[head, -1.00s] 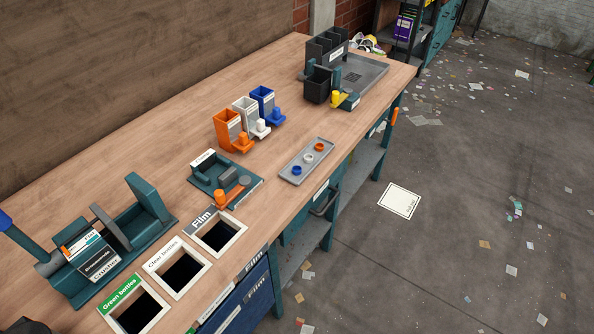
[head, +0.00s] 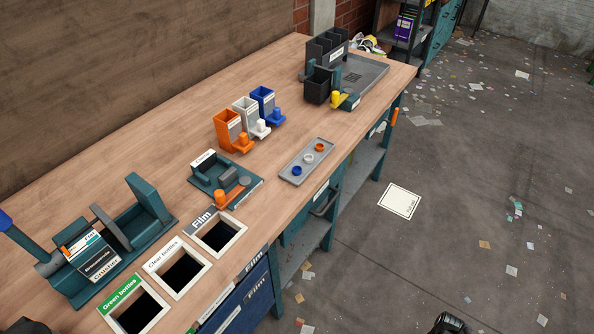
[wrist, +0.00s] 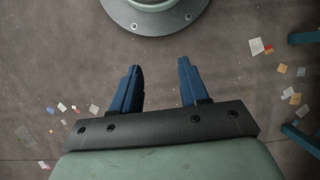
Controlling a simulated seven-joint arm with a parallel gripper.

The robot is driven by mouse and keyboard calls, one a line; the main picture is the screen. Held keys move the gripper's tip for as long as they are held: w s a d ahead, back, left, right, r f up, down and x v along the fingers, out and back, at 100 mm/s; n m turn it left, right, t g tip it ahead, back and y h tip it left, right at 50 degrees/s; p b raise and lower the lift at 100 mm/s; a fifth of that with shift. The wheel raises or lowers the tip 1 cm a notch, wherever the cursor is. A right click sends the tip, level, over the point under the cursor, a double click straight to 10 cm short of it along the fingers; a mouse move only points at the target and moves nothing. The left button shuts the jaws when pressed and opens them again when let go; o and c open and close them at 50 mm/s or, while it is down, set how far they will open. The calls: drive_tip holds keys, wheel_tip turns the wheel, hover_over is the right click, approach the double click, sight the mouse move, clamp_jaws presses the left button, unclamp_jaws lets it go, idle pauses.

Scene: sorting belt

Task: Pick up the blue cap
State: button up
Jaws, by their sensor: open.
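The blue cap (head: 297,171) is a small ring lying on a grey tray (head: 289,178) on the workbench in the head view. It is the nearest of three caps there, with a white cap (head: 308,158) and an orange cap (head: 319,147) behind it in a row. My gripper (wrist: 159,68) shows in the wrist view with its two blue fingers apart and nothing between them. It points at the grey floor, away from the bench top. The caps are not in the wrist view.
Left of the tray stand orange (head: 227,131), white (head: 244,116) and blue (head: 263,103) bins. A teal fixture (head: 225,180) and labelled bench openings (head: 217,232) lie nearer. A black organiser (head: 326,47) stands at the back. The bench around the tray is mostly clear.

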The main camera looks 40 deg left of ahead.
drive_tip(key=w+a+r+t, duration=0.1)
drive_tip(key=w+r+t, duration=0.1)
drive_tip(key=w+r, duration=0.55)
drive_tip(key=w+a+r+t, duration=0.2)
drive_tip(key=w+r, duration=0.3)
drive_tip(key=w, duration=0.6)
drive_tip(key=w+a+r+n+t, duration=0.1)
drive_tip(key=w+a+r+n, duration=0.4)
drive_tip(key=w+a+r, duration=0.65)
wheel_tip(320, 180, up, 28)
drive_tip(key=n, duration=1)
hover_over(297, 169)
wheel_tip(297, 169, down, 13)
drive_tip(key=shift+f, duration=0.1)
clamp_jaws()
